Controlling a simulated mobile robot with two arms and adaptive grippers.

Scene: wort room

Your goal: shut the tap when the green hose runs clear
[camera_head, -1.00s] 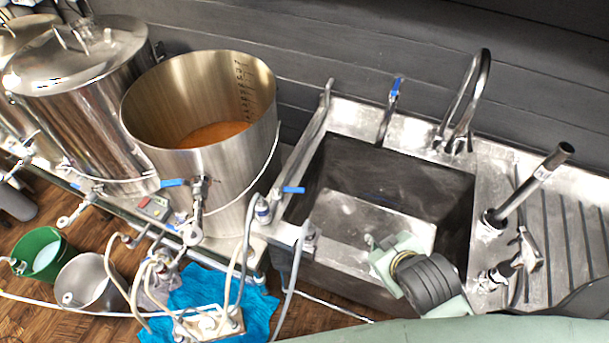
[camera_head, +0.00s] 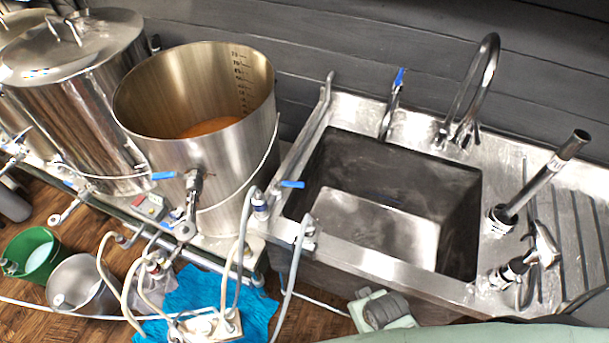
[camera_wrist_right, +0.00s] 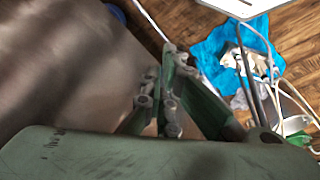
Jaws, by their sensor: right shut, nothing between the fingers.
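No hose that is plainly green shows; several pale and grey hoses (camera_head: 241,240) run around the pump (camera_head: 205,325). One blue-handled tap (camera_head: 193,190) is on the open kettle (camera_head: 225,160), which holds orange-brown liquid. Another blue handle (camera_head: 292,184) stands at the sink's left edge, and a third (camera_head: 398,80) behind the sink. I cannot tell which tap feeds which hose, nor see any flow. My right gripper (camera_wrist_right: 163,88) is shut and empty in the wrist view, beside a blurred grey surface and apart from the hoses. My left gripper is not in view.
A steel sink (camera_head: 400,262) with a curved faucet (camera_head: 480,85) stands at the right. A green bucket (camera_head: 30,258) and a metal bucket (camera_head: 78,290) stand on the wooden floor at the left. A blue cloth (camera_head: 262,312) lies under the pump.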

